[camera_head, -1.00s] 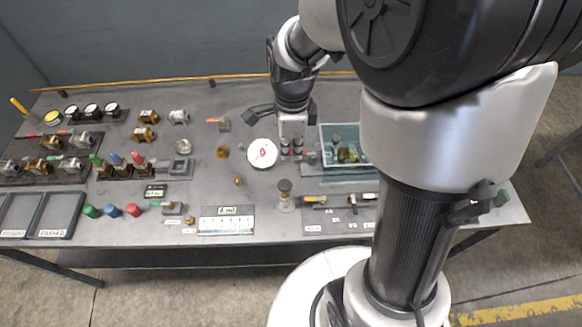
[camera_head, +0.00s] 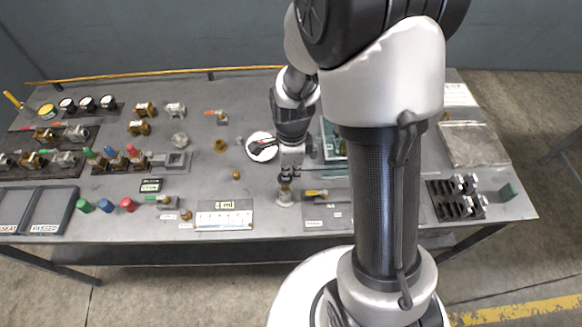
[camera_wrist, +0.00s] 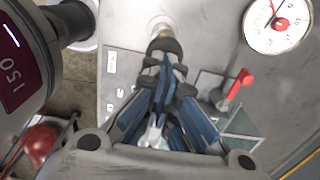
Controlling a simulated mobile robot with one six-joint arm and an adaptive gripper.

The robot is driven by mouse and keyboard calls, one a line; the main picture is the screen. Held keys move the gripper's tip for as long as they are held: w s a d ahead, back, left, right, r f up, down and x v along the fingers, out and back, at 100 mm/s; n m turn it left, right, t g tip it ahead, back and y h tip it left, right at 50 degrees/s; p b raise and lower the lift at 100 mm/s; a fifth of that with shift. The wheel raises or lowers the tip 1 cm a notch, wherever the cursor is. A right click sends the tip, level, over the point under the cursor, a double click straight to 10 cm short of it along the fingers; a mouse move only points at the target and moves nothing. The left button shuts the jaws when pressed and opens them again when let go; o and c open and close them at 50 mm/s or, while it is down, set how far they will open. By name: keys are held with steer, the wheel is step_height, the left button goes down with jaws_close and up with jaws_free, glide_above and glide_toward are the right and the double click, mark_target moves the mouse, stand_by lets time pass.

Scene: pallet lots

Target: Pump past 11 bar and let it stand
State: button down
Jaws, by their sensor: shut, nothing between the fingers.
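My gripper (camera_head: 287,174) is shut and empty, pointing down over a short upright plunger-like post (camera_head: 285,195) near the table's front. In the wrist view the closed fingers (camera_wrist: 164,72) overlap the dark knob of this post (camera_wrist: 163,43); I cannot tell whether they touch it. The white round gauge (camera_wrist: 264,35) has a red needle pointing up-left in the wrist view; its exact reading is not legible to me. In the head view the gauge (camera_head: 264,155) is partly covered by my wrist. A red-handled lever (camera_wrist: 240,83) stands beside the post in the wrist view.
A glass tank (camera_head: 329,135) stands behind my arm, mostly hidden. A yellow-handled tool (camera_head: 316,193) lies right of the post. A white scale card (camera_head: 224,219) lies to the left. Valves, coloured caps and dark trays (camera_head: 52,212) fill the table's left side.

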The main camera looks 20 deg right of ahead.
mark_target(291, 179)
steer(key=shift+f, duration=0.1)
step_height(291, 179, down, 4)
steer(key=shift+r+b, duration=0.2)
steer(key=shift+b, duration=1.05)
steer(key=shift+s+r, duration=0.1)
steer(key=shift+d+r+p, duration=0.1)
steer(key=shift+r+p, duration=0.2)
steer(key=shift+p, duration=0.05)
step_height(291, 179, up, 14)
steer(key=p, duration=0.5)
steer(key=shift+f, duration=0.25)
